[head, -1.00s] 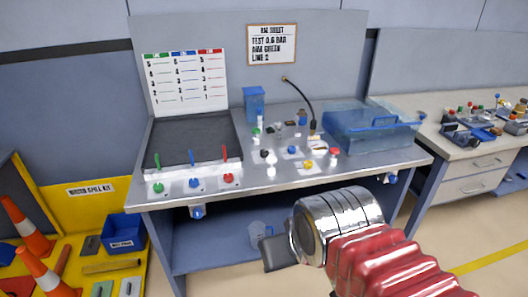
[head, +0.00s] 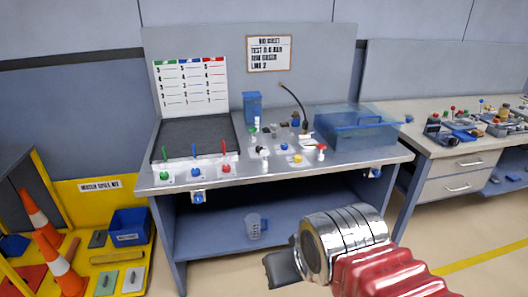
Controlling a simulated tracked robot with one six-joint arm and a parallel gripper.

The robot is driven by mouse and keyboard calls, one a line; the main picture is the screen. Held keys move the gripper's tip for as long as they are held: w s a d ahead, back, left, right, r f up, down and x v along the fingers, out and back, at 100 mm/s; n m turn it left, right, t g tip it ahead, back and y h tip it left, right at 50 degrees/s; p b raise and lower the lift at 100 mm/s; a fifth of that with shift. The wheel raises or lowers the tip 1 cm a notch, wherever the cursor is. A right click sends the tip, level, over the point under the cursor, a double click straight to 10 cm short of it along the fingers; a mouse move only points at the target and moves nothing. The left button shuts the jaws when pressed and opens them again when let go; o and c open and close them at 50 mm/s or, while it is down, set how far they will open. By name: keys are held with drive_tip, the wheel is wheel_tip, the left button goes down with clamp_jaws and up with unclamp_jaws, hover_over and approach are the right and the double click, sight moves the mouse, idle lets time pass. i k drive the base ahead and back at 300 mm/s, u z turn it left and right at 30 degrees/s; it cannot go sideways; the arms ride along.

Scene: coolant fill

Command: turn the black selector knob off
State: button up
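A small black knob (head: 263,153) stands on the bench top, near the middle of the control area. It is too small for me to read its position, and I cannot be sure that it is the selector. My gripper (head: 281,268) is a dark grey shape at the end of my arm, low in the head view. It is in front of the bench and below the top, well apart from the knob. Its fingers are mostly hidden behind my wrist, so I cannot tell whether it is open or shut.
Green, blue and red levers (head: 194,152) stand on the left of the bench, with coloured knobs along the front. A yellow knob (head: 297,159) and red knob (head: 321,149) sit to the right. A clear blue tank (head: 355,130) is at right; a jug (head: 256,226) is below.

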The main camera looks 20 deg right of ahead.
sight(258, 147)
drive_tip(key=k, duration=0.8)
drive_tip(key=z, duration=0.25)
drive_tip(key=i, duration=0.65)
drive_tip(key=z, duration=0.4)
drive_tip(key=i, duration=1.45)
drive_tip(key=u, duration=0.6)
drive_tip(key=i, duration=0.55)
drive_tip(key=u, duration=0.75)
drive_tip(key=i, duration=0.45)
drive_tip(key=u, duration=0.3)
